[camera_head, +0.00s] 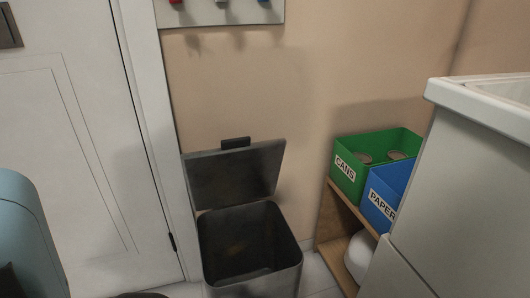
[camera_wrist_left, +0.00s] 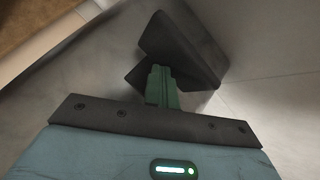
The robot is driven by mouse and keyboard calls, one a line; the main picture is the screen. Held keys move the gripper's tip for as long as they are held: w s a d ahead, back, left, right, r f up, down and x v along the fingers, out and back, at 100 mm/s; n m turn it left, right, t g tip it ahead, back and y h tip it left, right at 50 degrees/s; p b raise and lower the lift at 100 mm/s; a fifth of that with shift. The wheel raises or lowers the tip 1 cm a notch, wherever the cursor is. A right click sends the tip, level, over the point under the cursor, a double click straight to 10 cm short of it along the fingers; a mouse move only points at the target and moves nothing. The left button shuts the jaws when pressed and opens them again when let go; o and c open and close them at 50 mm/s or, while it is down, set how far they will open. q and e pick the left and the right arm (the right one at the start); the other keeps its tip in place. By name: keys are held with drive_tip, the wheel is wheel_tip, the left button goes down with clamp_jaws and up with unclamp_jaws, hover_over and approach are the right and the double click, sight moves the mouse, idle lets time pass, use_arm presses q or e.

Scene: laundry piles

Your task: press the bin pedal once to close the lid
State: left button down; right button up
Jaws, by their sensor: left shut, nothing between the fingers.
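The bin (camera_head: 250,278) stands against the wall in the head view, a grey metal box with its lid (camera_head: 235,175) raised and tilted back. Its lower front and foot are below the head picture. In the left wrist view, a dark pedal-like plate (camera_wrist_left: 185,42) sticks out beside a grey metal surface, which looks like the bin's side. My left gripper (camera_wrist_left: 160,72) is shut and empty, its green fingers overlapping the dark plate in the picture. I cannot tell whether they touch it. My right gripper is not in view.
A white door (camera_head: 80,150) is at the left. A wooden shelf (camera_head: 345,206) at the right holds a green CANS box (camera_head: 348,178) and a blue PAPER box (camera_head: 378,199). A white cabinet (camera_head: 455,190) stands in front at the right.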

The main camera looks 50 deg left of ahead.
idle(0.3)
use_arm(q)
drive_tip(key=shift+r, duration=0.15)
drive_tip(key=shift+r+p, duration=0.65)
drive_tip(key=shift+p, duration=0.05)
drive_tip(key=shift+r+p, duration=0.3)
drive_tip(key=shift+r, duration=0.2)
